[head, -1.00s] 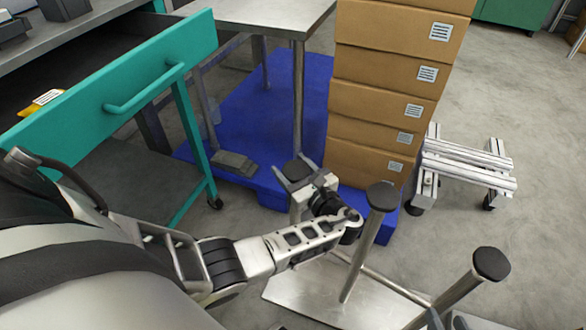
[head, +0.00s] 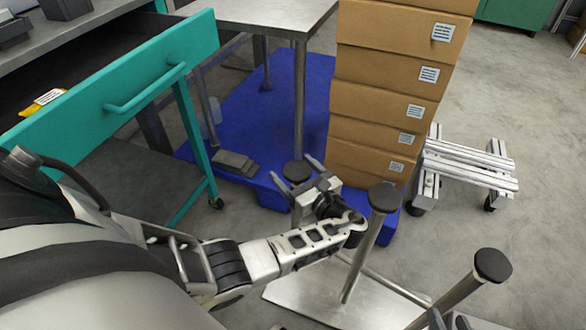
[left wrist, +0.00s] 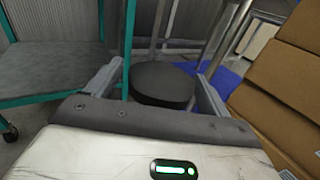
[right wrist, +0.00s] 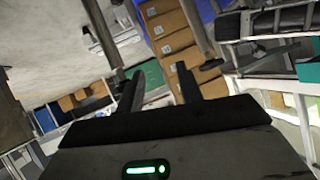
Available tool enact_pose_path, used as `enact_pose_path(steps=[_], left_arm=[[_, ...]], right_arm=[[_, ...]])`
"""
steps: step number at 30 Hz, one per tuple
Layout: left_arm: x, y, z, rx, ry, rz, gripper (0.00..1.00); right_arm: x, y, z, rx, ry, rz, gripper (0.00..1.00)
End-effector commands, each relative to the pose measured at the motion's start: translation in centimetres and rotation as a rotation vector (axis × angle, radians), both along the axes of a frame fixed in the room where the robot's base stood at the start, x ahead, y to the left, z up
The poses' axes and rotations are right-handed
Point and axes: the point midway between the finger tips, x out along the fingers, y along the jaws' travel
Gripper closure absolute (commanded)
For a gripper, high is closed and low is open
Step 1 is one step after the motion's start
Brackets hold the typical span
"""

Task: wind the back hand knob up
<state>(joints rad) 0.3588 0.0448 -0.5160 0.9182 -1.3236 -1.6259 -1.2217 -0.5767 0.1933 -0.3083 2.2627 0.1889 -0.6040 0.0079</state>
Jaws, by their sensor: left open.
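The back hand knob (head: 297,171) is a round black cap on a metal post, the farthest of the black knobs in the head view. My left gripper (head: 294,176) is open around it, one finger on each side. In the left wrist view the knob (left wrist: 163,84) sits between the spread fingers (left wrist: 157,88), with visible gaps on both sides. Whether it is deep between the jaws cannot be told. My right gripper (right wrist: 158,88) is open and empty; only a small part of it (head: 443,321) shows at the head view's bottom edge.
Two more black knobs (head: 383,197) (head: 492,265) stand on metal posts over a steel plate (head: 320,302). A box stack (head: 378,90) stands close behind on a blue pallet (head: 247,125). A teal drawer (head: 120,85) juts out at left.

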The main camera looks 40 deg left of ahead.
Motion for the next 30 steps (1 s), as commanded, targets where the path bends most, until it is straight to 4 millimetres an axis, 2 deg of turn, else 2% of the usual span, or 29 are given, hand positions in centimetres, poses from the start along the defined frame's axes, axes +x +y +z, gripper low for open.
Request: enact_pose_path(steps=[6,12,30], left_arm=[[-1.3,-3.6,0.0,-0.003,0.003,-0.002,0.19],[-2.1,-5.8,-0.1,-0.002,0.003,0.0,0.19],[-2.3,-6.2,-0.1,0.0,0.002,0.001,0.19]], right_arm=[[0.0,-0.1,0.0,-0.008,0.018,-0.001,0.64],[-0.1,-0.3,-0.8,-0.017,0.042,-0.004,0.64],[0.1,-0.2,-0.4,-0.013,0.035,-0.007,0.64]])
